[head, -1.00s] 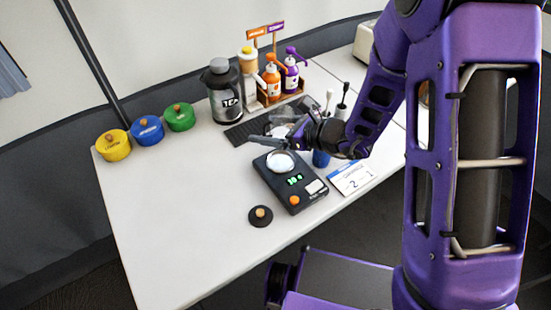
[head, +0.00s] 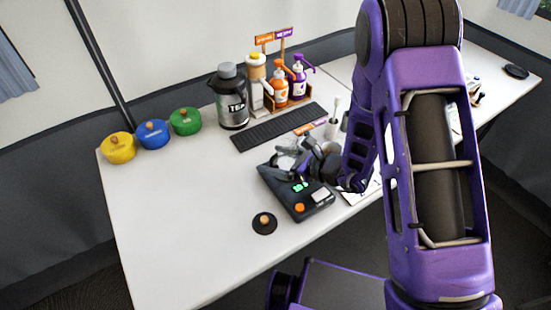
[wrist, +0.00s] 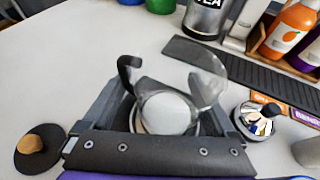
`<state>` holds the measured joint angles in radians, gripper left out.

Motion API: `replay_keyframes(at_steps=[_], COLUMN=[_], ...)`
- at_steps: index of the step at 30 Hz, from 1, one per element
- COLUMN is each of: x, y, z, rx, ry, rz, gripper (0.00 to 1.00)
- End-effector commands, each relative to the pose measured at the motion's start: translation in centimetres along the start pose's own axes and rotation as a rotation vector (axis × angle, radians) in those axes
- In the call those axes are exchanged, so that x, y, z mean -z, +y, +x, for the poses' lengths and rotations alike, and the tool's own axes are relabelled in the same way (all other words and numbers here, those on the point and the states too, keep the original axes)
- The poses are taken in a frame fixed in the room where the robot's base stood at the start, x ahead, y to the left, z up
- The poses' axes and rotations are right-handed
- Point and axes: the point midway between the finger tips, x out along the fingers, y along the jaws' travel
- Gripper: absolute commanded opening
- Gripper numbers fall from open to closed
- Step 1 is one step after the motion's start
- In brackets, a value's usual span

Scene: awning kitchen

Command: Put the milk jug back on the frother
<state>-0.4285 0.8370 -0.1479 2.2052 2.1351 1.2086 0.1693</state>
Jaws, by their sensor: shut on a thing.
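The milk jug is clear glass with a dark handle. In the wrist view the jug (wrist: 205,82) stands between the fingers of my gripper (wrist: 165,108), which is shut on it. A white round shape shows in or through its base; I cannot tell if it is milk or the plate below. In the head view the jug (head: 287,164) and my gripper (head: 300,160) are over the far end of the frother (head: 312,205), a black box with a green display and orange knob. I cannot tell whether the jug touches it.
A black lid with a wooden knob (head: 264,222) lies left of the frother. Yellow (head: 118,149), blue and green pots stand at the far left. A black flask (head: 230,98), a dark mat (head: 280,127) and pump bottles are behind. The front left of the table is clear.

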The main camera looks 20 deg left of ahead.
Motion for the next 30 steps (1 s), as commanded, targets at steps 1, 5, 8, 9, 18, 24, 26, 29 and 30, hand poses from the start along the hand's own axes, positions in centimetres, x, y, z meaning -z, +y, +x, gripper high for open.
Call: replay_keyframes(at_steps=[1,5,8,9,18,24,26,29,30], x=[0.2,0.4,0.3,0.3,-0.1,-0.1,-0.1,-0.1,-0.1], y=[0.0,0.0,0.0,0.0,-0.1,-0.2,-0.1,-0.2,-0.1], z=[0.1,0.2,0.1,0.1,-0.5,-4.7,-6.1,-8.2,-8.9], rx=[0.000,0.000,0.000,0.000,0.002,0.006,0.006,0.006,0.005], ry=[-0.001,0.000,0.000,0.000,0.001,0.000,0.000,0.001,0.000], rz=[0.000,0.000,0.000,0.000,0.001,0.003,0.002,0.002,0.002], gripper=[0.20,0.94,1.00,1.00,1.00,1.00,1.00,1.00,1.00])
